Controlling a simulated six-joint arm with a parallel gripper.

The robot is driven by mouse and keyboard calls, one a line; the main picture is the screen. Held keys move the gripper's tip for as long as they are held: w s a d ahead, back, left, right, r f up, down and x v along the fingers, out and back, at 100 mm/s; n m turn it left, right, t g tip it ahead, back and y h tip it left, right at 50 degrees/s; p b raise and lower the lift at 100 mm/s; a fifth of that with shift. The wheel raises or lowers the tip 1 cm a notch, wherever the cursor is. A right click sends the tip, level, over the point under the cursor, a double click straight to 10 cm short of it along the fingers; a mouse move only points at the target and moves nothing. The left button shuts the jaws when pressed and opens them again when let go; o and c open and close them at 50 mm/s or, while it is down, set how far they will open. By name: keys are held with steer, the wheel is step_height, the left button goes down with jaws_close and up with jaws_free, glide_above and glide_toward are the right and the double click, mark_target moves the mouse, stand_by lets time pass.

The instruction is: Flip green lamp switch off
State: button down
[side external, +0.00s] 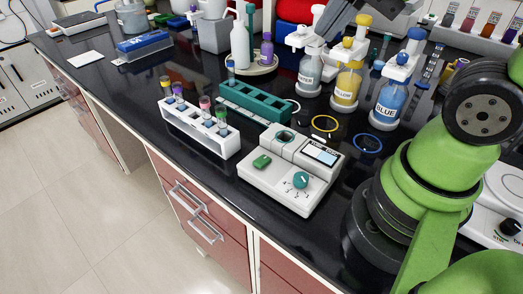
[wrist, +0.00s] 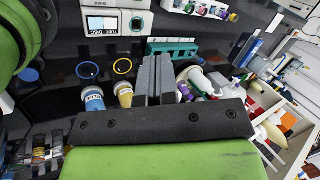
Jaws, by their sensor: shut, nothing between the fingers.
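A green switch (side external: 262,161) sits on the left part of a white instrument (side external: 273,181) on the black bench. I cannot tell which way it is set. A teal dial (side external: 301,180) and a small display (side external: 320,154) are on the same instrument. In the wrist view only part of the instrument (wrist: 110,6) shows at the top edge, and the green switch is not visible there. My gripper (wrist: 158,60) is shut and empty, its two grey fingers together. It is apart from the instrument. A grey part of it seems to show at the top of the side view.
A white rack of capped tubes (side external: 199,128) stands left of the instrument, and a teal rack (side external: 255,102) behind it. Blue (side external: 388,104), yellow (side external: 346,87) and white-labelled (side external: 310,74) bottles stand behind, with coloured rings on the bench. The bench's front edge is close to the instrument.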

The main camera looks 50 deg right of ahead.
steer(key=w+f+m+g, duration=0.3)
steer(key=w+f+m, duration=0.1)
steer(key=m, duration=0.6)
steer(key=m+g, duration=0.2)
steer(key=m, duration=0.9)
glide_above(260, 162)
steer(key=d, duration=0.3)
step_height(260, 162, down, 6)
steer(key=shift+f+m, duration=0.45)
steer(key=shift+m, duration=0.55)
steer(key=a+f, duration=0.1)
steer(key=f, duration=0.8)
steer(key=a+f, duration=0.1)
steer(key=f, duration=0.3)
steer(key=shift+a+f, duration=0.3)
steer(key=shift+f, duration=0.05)
